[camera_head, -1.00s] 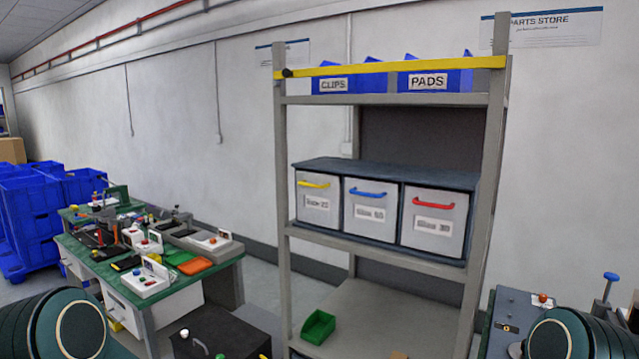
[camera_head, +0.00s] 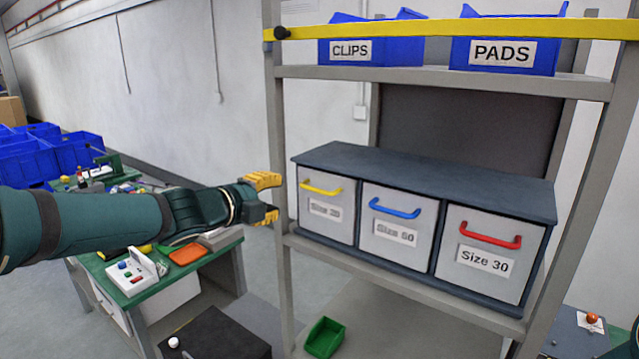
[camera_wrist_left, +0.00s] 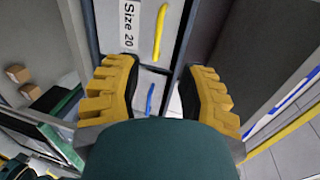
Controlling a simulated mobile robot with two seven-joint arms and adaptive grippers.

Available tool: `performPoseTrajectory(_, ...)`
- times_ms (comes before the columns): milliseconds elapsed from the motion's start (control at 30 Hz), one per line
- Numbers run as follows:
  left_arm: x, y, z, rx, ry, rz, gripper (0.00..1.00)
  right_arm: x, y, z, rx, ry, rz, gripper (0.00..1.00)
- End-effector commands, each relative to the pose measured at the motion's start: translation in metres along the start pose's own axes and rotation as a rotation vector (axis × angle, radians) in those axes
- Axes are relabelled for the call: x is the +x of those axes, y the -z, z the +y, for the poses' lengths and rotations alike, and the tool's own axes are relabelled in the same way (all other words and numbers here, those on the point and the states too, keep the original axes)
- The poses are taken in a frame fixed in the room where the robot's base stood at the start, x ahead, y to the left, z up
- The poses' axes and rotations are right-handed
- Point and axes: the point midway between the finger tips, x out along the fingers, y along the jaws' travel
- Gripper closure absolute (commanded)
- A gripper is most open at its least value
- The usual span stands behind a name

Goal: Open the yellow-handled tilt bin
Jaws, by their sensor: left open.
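The yellow-handled tilt bin (camera_head: 326,207) is the leftmost of three grey bins in a dark cabinet on the rack's middle shelf. It is shut, and its label reads Size 20. Its yellow handle (camera_head: 321,189) runs across the upper front. My left gripper (camera_head: 272,197) is open and empty, just left of the bin near the rack's left post. In the left wrist view the yellow handle (camera_wrist_left: 160,32) lies beyond the gap between the open fingers (camera_wrist_left: 163,92), not touched by them. My right gripper is not in view.
Bins with a blue handle (camera_head: 394,208) and a red handle (camera_head: 491,234) stand to the right, both shut. The rack's left post (camera_head: 279,150) stands close by my left gripper. A yellow bar (camera_head: 420,29) crosses above. A green bin (camera_head: 324,338) sits on the lower shelf.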

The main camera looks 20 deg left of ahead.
Motion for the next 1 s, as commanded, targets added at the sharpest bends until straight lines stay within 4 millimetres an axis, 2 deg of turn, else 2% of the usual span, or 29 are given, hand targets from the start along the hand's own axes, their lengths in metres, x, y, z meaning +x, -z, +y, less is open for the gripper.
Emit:
performPoseTrajectory(300,0.056,0.002,0.004,-0.002,-0.004,0.003,0.6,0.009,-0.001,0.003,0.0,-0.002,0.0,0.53)
performPoseTrajectory(600,0.11,0.002,0.003,-0.004,-0.004,0.002,0.6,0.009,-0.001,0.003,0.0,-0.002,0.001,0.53)
performPoseTrajectory(800,0.129,0.001,0.002,-0.005,-0.003,0.001,0.6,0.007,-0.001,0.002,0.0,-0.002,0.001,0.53)
performPoseTrajectory(1000,0.133,0.001,0.002,-0.005,-0.002,0.001,0.6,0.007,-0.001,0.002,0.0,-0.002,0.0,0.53)
